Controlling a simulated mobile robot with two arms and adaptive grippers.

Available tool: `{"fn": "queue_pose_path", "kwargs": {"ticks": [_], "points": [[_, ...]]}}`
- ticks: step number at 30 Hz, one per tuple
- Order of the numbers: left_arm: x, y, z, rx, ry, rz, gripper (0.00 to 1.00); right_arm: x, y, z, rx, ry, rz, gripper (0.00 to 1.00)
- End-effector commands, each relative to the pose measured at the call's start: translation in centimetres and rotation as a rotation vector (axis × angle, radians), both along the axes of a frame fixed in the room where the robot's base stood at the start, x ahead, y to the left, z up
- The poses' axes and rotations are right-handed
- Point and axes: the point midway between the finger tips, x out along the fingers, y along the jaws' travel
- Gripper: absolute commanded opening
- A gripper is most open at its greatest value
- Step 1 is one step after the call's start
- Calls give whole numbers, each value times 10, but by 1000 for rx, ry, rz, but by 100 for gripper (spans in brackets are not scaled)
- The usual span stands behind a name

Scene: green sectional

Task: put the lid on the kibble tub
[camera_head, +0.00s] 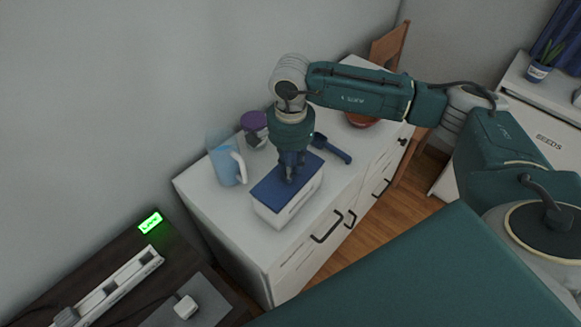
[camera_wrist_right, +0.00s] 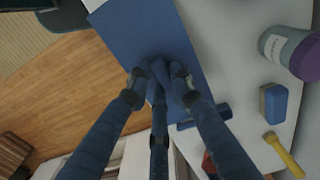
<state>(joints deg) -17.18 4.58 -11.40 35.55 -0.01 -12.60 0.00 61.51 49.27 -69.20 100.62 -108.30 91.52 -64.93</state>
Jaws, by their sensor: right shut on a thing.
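The kibble tub (camera_head: 287,213) is a white box on the white cabinet top. The blue lid (camera_head: 270,190) lies over the top of the tub; I cannot tell whether it is fully seated. My right gripper (camera_head: 289,177) points down onto the middle of the lid, its fingers closed together there. In the right wrist view the fingers (camera_wrist_right: 160,75) meet on the flat blue lid (camera_wrist_right: 140,28), and what they grip is hidden beneath them. The tub's walls are hidden under the lid in that view. My left gripper is not in view.
A clear blue jug (camera_head: 226,165) stands left of the tub, with a purple-lidded jar (camera_head: 254,124) behind it. A dark blue scoop (camera_head: 332,148) lies right of the tub, and a red bowl (camera_head: 360,119) is farther back. The cabinet's front edge is close to the tub.

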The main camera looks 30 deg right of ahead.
Motion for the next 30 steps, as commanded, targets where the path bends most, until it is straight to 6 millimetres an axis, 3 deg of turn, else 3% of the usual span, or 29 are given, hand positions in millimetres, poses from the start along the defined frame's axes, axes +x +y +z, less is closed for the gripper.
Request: {"fn": "queue_pose_path", "kwargs": {"ticks": [30], "points": [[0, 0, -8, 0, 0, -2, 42, -1, 0, -2, 0, 0, 0, 0]]}}
